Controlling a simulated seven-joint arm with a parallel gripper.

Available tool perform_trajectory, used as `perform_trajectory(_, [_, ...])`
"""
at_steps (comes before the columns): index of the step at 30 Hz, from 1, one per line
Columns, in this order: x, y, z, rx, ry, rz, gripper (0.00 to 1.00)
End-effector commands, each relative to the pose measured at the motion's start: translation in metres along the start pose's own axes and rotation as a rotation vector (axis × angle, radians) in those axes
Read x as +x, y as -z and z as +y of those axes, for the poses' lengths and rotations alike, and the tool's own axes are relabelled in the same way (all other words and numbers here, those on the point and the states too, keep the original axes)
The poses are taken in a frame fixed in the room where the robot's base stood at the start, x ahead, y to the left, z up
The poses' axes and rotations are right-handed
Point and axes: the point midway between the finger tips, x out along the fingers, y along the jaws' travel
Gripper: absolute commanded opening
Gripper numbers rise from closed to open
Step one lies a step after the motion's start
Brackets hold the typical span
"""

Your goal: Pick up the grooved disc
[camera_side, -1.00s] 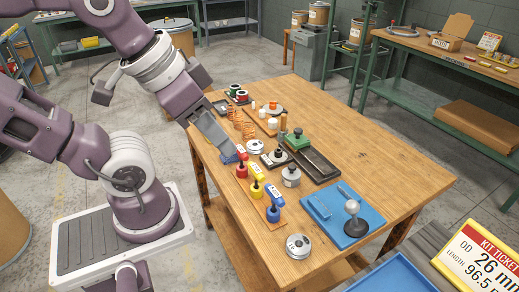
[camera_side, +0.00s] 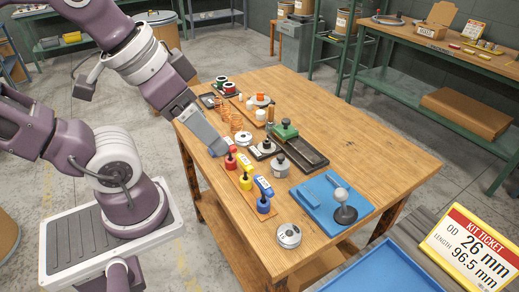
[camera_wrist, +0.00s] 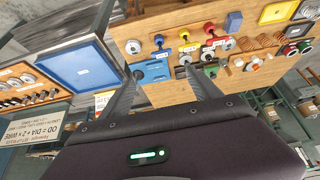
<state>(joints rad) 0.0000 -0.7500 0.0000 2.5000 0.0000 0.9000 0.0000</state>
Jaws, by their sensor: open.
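A silvery round disc (camera_side: 288,235) lies flat near the table's front edge; it shows in the wrist view (camera_wrist: 133,46) beside the blue mat. A second pale disc (camera_side: 244,140) lies farther back behind the coloured-handled tools, also in the wrist view (camera_wrist: 229,43). I cannot tell from the frames which one has the groove. My gripper (camera_side: 219,148) hangs over the table's left edge, near the red tool and apart from both discs. In the wrist view its two fingers (camera_wrist: 162,70) are spread, with nothing between them.
A grey knobbed weight (camera_side: 279,164), a dark tray (camera_side: 307,155) and a blue mat (camera_side: 311,211) with a ball-topped post lie to the right. The table's right side (camera_side: 385,150) is clear.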

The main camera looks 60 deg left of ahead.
Motion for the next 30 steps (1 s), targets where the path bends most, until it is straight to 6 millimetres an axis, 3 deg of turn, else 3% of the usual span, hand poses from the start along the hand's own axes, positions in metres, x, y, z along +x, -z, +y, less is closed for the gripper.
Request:
perform_trajectory(7, [0.002,0.008,-0.002,-0.044,0.004,-0.013,0.73])
perform_trajectory(11, [0.021,0.053,-0.022,-0.332,0.036,-0.093,0.73])
perform_trajectory(15, [0.077,0.114,-0.080,-0.826,0.124,-0.197,0.73])
perform_trajectory(18, [0.136,0.136,-0.140,-1.191,0.219,-0.257,0.73])
perform_trajectory(21, [0.196,0.132,-0.198,-1.507,0.322,-0.298,0.73])
perform_trajectory(24, [0.240,0.116,-0.241,-1.730,0.407,-0.319,0.73])
perform_trajectory(27, [0.264,0.102,-0.263,-1.850,0.458,-0.325,0.73])
perform_trajectory(30, [0.276,0.094,-0.269,-1.888,0.475,-0.329,0.73])
